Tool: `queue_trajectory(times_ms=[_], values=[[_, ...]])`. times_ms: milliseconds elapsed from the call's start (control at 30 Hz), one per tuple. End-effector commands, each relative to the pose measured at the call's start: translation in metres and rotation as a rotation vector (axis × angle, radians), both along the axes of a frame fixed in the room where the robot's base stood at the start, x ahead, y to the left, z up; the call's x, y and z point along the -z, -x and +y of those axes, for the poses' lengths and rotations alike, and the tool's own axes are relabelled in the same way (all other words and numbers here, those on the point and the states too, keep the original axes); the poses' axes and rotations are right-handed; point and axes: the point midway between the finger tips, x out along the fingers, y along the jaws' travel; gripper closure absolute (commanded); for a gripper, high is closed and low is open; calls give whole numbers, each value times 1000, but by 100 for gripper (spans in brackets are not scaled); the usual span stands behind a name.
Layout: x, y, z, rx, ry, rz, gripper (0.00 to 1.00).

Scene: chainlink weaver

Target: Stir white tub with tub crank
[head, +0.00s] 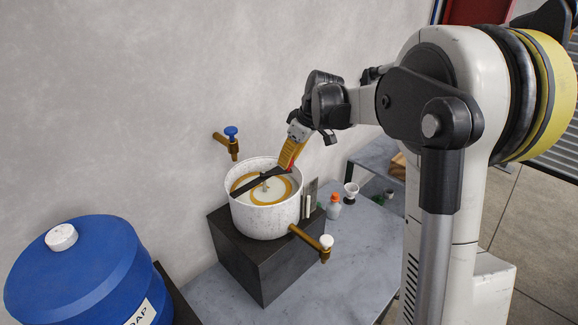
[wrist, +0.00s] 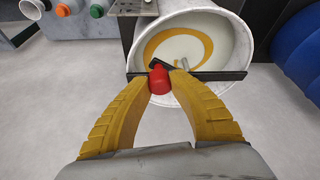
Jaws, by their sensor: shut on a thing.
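The white tub (head: 265,222) stands upright on a dark block, with a pale liquid and a yellow-brown swirl inside. It also shows in the wrist view (wrist: 243,33). My gripper (head: 289,165) is at the tub's right rim in the head view. Its yellow fingers (wrist: 162,80) are shut on the red knob from both sides. The lower part of the crank in the liquid is hidden.
The dark block (head: 262,270) sits on a grey table (head: 345,265). A brass tap with a white knob (head: 326,241) juts out at the tub's front right. A wall tap with a blue knob (head: 231,132) is behind. A blue barrel (head: 85,275) stands at left.

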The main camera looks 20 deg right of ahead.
Motion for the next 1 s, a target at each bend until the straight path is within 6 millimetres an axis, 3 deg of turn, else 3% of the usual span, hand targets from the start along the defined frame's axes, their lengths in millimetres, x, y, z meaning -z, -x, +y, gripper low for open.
queue_trajectory(times_ms=[500,1000], values=[[1,-26,2,-355,-1,0,100],[1,-30,3,-433,0,1,100]])
